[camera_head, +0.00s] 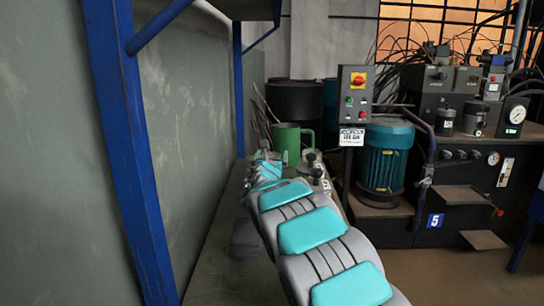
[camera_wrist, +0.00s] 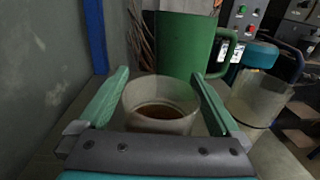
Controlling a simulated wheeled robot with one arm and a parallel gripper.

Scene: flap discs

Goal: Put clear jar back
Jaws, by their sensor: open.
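A clear jar (camera_wrist: 160,122) with brown contents in its bottom stands upright in the wrist view, straight ahead of my gripper (camera_wrist: 159,74). My gripper is open, with one teal finger on each side of this jar. Gaps show between the fingers and the jar wall, and I cannot tell whether either finger touches it. A second clear vessel (camera_wrist: 258,98) stands to the right, outside the right finger. In the head view my arm hides most of the gripper's surroundings, and I cannot make out the clear jar there.
A large green mug (camera_head: 287,143) stands just behind the jar; it also shows in the wrist view (camera_wrist: 183,45). A grey wall (camera_head: 195,110) and blue posts (camera_head: 128,150) bound the left. A teal motor (camera_head: 385,158) and control box (camera_head: 355,95) stand right.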

